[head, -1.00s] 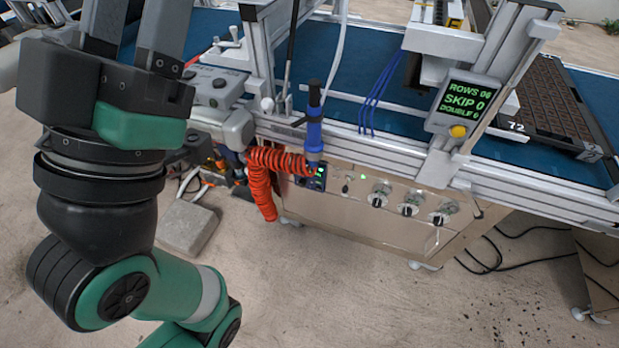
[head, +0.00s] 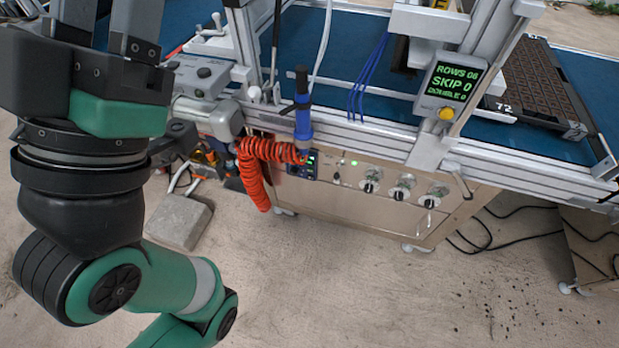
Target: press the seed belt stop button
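The seeder machine carries a display box (head: 450,88) reading "ROWS 06, SKIP 0", with a yellow round button (head: 446,113) at its lower edge. A grey box (head: 203,76) with a small dark button stands at the left of the blue belt (head: 350,60). No readable label shows which control is the seed belt stop. My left gripper (head: 103,25) is large in the left foreground, its fingers pointing up and spread apart, with nothing seen between them. The fingertips are cut off by the top edge. It appears clear of the buttons. My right gripper is out of view.
The front panel (head: 385,215) has several dark knobs and a small green light. A blue handle (head: 303,120) and coiled orange hose (head: 252,180) hang at the front. A dark seed tray (head: 545,90) lies at the right.

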